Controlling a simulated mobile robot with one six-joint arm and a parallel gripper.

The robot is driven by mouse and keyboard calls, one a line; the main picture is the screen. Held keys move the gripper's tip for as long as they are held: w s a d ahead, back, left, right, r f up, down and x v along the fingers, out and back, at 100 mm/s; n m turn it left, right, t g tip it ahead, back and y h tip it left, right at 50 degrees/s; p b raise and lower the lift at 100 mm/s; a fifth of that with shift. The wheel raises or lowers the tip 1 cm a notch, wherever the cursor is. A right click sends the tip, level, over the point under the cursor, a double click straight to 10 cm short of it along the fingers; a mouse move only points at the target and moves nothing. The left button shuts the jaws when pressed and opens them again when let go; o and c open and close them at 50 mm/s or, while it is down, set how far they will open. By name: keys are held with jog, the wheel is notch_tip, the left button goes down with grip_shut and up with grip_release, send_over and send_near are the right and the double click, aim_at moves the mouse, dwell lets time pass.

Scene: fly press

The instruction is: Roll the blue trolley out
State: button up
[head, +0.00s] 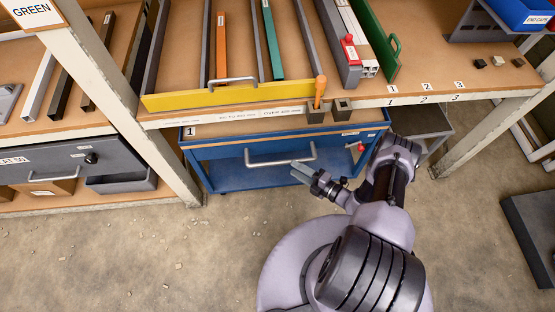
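The blue trolley (228,175) stands under the middle bench, its front facing me. It has a wooden top, a "1" label at its left corner and a pale bar handle (270,163) on its front. A red knob (361,148) sits at the right of its front. The trolley's rear is hidden under the bench. My gripper (297,169) is just in front of the trolley, by the right end of the handle. Its two fingers look apart, with nothing seen between them. Whether a finger touches the handle I cannot tell.
The bench has a yellow front board (225,95) above the trolley, and bench legs (165,160) stand left of it. A grey drawer unit (75,165) is farther left. A dark grey slab (535,230) lies at right. The floor (150,250) in front is clear except small scraps.

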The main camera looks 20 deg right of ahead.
aim_at(281, 161)
jog(key=b+x, duration=0.2)
jog(key=x, duration=0.7)
jog(key=shift+w+a, duration=0.15)
grip_shut()
dwell(1.0)
